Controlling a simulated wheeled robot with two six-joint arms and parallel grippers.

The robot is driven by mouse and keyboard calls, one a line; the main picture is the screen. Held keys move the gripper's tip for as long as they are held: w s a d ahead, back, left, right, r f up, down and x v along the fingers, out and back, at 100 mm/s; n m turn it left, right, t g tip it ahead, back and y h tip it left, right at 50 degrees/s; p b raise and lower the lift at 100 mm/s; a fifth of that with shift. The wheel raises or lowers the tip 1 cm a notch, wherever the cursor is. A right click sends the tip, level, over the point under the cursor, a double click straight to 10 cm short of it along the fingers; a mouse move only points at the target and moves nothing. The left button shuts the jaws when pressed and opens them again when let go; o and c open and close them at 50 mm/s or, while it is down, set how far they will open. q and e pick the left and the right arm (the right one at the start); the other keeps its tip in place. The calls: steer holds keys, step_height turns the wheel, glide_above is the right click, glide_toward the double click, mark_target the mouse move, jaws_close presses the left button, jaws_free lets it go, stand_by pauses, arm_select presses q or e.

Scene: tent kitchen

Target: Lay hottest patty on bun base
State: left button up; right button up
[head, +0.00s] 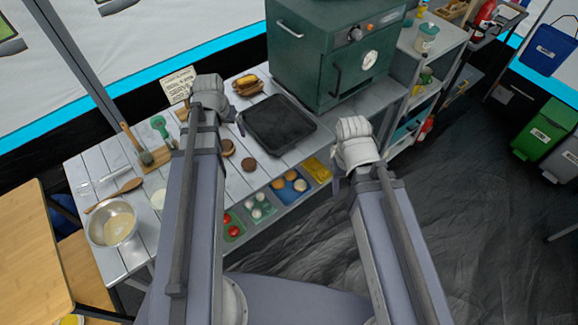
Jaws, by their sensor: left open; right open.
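Two round brown patties lie on the white slatted table, one (228,147) beside my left arm and one (249,166) a little nearer the front edge. The first seems to have a paler rim under it, but I cannot tell if that is a bun base. Which patty is hottest does not show. My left gripper (238,118) is open above the table, left of a black griddle pan (278,124), partly hidden by its wrist. My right gripper (337,184) is open beyond the table's front edge, right of the food bins, and mostly hidden. Neither visibly holds anything.
A green oven (325,62) stands behind the pan. Bins along the front hold tomatoes (231,229), white pieces (258,211), buns (290,183) and yellow slices (318,170). A metal bowl (113,223), a wooden spoon (114,194) and a written card (178,85) are left.

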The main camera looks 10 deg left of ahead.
arm_select(q)
steer(key=s+d+m+g, duration=0.1)
steer(key=s+d, duration=0.3)
steer(key=d, duration=0.4)
steer(key=s+d+m+g, duration=0.1)
steer(key=s+d, duration=0.3)
steer(key=d, duration=0.5)
steer(key=s+d+m+g+y, duration=0.1)
steer(key=s+d+m, duration=0.2)
steer(key=d, duration=0.5)
steer(key=shift+s+d+f, duration=0.2)
steer(key=shift+s+d, duration=0.15)
steer(key=shift+s, duration=0.35)
